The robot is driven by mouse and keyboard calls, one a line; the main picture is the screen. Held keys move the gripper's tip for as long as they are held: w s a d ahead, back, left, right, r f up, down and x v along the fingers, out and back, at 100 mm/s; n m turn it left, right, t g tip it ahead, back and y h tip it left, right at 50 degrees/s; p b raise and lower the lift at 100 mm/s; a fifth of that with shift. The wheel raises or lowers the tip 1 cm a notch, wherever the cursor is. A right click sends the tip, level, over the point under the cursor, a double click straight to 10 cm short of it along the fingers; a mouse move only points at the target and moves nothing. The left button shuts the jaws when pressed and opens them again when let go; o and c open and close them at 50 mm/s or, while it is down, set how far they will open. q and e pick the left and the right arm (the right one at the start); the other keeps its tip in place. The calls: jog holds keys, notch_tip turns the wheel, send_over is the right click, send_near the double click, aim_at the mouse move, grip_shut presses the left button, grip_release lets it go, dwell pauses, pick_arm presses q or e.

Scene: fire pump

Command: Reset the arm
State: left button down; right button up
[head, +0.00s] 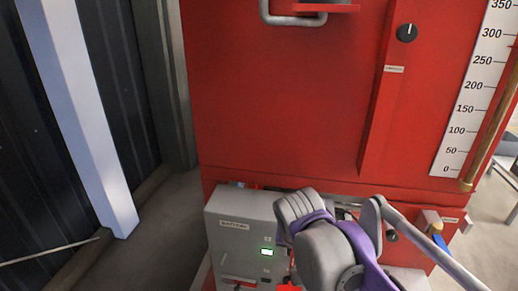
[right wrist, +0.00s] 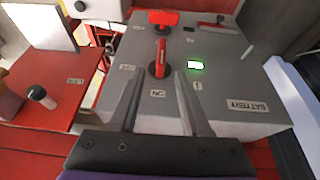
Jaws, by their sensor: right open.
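My right arm, grey and purple, reaches across the lower right of the head view in front of the red pump cabinet (head: 290,100). In the right wrist view my right gripper (right wrist: 158,88) is open, with its two grey fingers apart and nothing between them. The fingers point at the front of a grey battery box (right wrist: 225,85). A red lever switch (right wrist: 160,55) on that box lies just beyond the fingertips, apparently untouched. In the head view the box (head: 228,250) stands left of my arm, which hides part of it. My left gripper is not in view.
The box has a small lit green display (head: 267,252). A dark knob (head: 407,33) and a numbered gauge scale (head: 475,100) are on the upper right of the cabinet. A pale post (head: 80,115) stands at left, with open floor between.

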jog(key=s+d+f+n+t+y, duration=0.1)
jog(key=s+d+f+n, duration=0.2)
jog(key=s+f, duration=1.2)
jog(key=s+d, duration=0.2)
jog(key=shift+d+f, duration=0.25)
jog(key=shift+d, duration=0.15)
